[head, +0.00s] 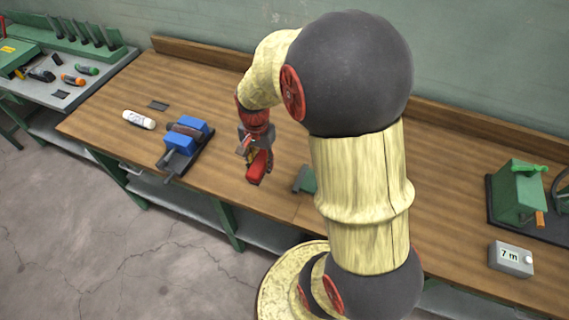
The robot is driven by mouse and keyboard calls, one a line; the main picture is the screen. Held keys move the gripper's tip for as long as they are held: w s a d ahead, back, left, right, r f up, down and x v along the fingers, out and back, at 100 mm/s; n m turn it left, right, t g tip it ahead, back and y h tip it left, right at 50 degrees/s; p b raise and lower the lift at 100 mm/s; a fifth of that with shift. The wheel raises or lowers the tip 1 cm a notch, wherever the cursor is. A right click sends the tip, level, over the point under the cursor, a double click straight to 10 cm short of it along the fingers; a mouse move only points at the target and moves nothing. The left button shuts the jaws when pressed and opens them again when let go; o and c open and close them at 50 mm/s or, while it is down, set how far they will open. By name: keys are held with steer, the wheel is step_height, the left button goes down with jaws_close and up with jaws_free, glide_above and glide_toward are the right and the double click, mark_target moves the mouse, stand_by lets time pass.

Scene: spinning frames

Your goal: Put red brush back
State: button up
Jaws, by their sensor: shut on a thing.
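The red brush (259,168) shows as a red block with a small reddish part above it, over the middle of the wooden bench. My gripper (251,150) points down and is shut on it. The fingers and the red wrist hide part of the brush. I cannot tell whether the brush's lower end touches the bench top or hangs just above it.
Left of my gripper are a blue clamp-like device (184,140), a white cylinder (138,119) and a dark plate (158,105). A green-grey block (306,180) lies right. A side bench (60,112) holds several tools.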

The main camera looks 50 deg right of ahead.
steer(key=w+d+f+b, duration=0.15)
steer(key=d+f, duration=0.25)
steer(key=d, duration=0.4)
glide_above(281, 165)
steer(key=f, duration=0.4)
steer(key=shift+s+a+f, duration=0.15)
steer(key=shift+a, duration=0.15)
steer(key=shift+d+f+b, duration=0.2)
steer(key=shift+f+b, duration=0.1)
steer(key=shift+f, duration=0.7)
steer(key=shift+d+f+b, duration=0.2)
steer(key=shift+f+b, duration=0.1)
steer(key=shift+f, duration=0.65)
steer(key=shift+f, duration=0.2)
steer(key=o, duration=1.1)
steer(key=shift+r, duration=0.15)
